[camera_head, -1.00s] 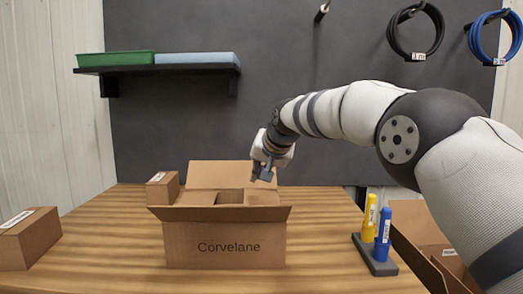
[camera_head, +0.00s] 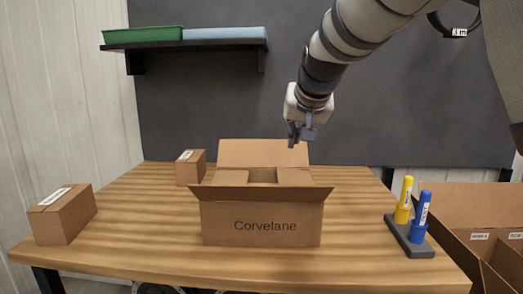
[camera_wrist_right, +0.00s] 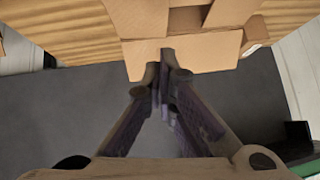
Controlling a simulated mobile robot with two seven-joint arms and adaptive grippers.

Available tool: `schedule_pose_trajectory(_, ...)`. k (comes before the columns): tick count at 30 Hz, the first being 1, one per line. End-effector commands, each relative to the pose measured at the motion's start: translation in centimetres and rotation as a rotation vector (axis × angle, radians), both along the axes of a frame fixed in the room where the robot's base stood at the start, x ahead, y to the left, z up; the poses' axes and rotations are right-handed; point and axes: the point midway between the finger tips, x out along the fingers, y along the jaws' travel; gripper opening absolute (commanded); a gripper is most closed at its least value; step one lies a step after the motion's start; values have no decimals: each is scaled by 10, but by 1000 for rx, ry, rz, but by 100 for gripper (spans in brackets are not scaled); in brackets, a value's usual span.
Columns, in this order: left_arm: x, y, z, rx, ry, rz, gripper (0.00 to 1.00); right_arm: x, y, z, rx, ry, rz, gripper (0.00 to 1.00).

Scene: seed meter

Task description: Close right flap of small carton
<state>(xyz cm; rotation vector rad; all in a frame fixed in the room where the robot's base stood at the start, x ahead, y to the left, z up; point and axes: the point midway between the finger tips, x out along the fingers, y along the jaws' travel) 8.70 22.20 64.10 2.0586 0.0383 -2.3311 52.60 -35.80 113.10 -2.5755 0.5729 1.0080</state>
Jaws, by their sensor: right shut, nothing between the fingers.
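The small carton (camera_head: 262,225), marked "Corvelane", stands on the table. Its right flap (camera_head: 295,177) lies folded inward over the opening, as does its left flap (camera_head: 232,177), with a gap between them. The back flap (camera_head: 262,153) stands up and the front flap (camera_head: 262,192) sticks outward. My right gripper (camera_head: 300,141) is shut and empty, at the top right corner of the back flap; I cannot tell if it touches. In the right wrist view its fingertips (camera_wrist_right: 164,62) overlap the back flap (camera_wrist_right: 200,54); the right flap (camera_wrist_right: 138,18) shows beyond. My left gripper is out of view.
Two closed boxes stand at left, a near one (camera_head: 62,214) and a far one (camera_head: 190,167). A holder (camera_head: 410,240) with yellow and blue markers stands at right. An open carton (camera_head: 470,205) is beyond the table's right edge. A shelf (camera_head: 195,47) hangs on the wall.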

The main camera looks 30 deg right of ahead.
Motion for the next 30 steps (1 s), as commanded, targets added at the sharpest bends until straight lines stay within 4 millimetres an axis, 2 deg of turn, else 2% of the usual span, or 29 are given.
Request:
schedule_pose_trajectory(1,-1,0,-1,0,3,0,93,7,-2,-10,2,5,0,0)
schedule_pose_trajectory(8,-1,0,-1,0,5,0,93,42,-14,-46,2,5,2,0)
schedule_pose_trajectory(12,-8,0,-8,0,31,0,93,60,-20,-71,2,10,2,0)
schedule_pose_trajectory(21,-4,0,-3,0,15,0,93,61,-15,-98,2,0,3,0)
schedule_pose_trajectory(30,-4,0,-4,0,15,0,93,61,-14,-100,1,1,2,0)
